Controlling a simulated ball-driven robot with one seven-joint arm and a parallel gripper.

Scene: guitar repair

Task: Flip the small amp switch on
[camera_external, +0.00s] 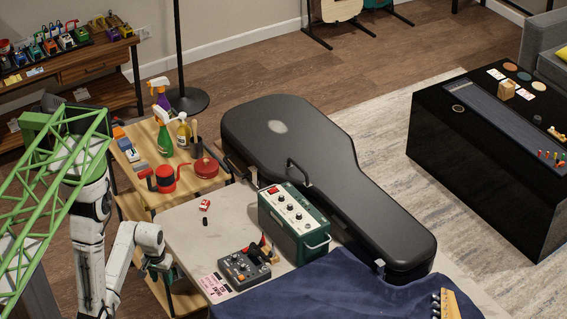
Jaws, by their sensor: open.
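The small amp (312,243) is a green box with a pale control panel on top. It stands on the grey worktable, in front of the black guitar case. A small red part that looks like the switch (272,190) sits at the far left end of the panel, beside several dark knobs. Its position, on or off, is too small to tell. My gripper (168,273) is at the left edge of the worktable, well to the left of the amp and apart from it. It is open, and I see nothing in it.
A black guitar case (290,125) lies behind the amp. A dark pedal unit (240,268) stands in front of it, with a blue cloth (330,290) to the right. A small red item (205,204) lies left of the amp. Between my gripper and the amp, the tabletop (215,235) is mostly clear.

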